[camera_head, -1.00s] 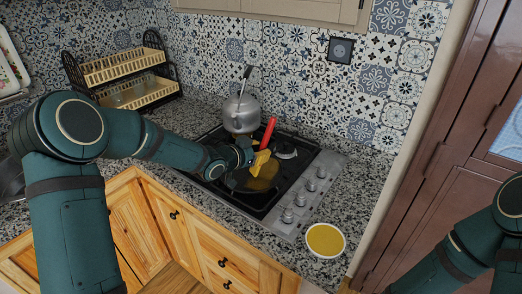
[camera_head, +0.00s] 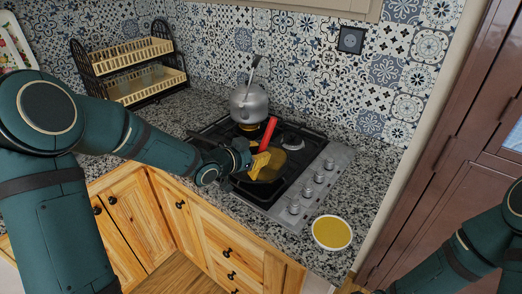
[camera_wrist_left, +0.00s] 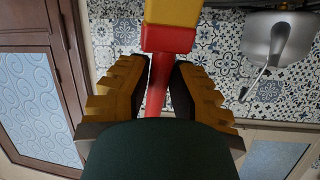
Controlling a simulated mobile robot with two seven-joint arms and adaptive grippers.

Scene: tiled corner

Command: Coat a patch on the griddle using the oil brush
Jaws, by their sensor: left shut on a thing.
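My left gripper (camera_head: 259,161) is over the stove, shut on the red handle of the oil brush (camera_head: 266,134). The handle's end points up. In the left wrist view the red handle (camera_wrist_left: 157,82) runs between the gold fingers, with a red collar and yellow brush head beyond them. The griddle (camera_head: 252,181) is dark and lies below the gripper, partly hidden by it. A yellow-brown patch (camera_head: 274,169) shows on it. I cannot tell whether the brush touches the griddle. My right arm enters at the lower right; its gripper is not seen.
A grey kettle (camera_head: 248,104) stands on the stove (camera_head: 310,185) behind the brush. A round white-rimmed bowl (camera_head: 332,232) of yellow liquid sits on the counter to the right. A two-tier rack (camera_head: 130,55) stands at the back left.

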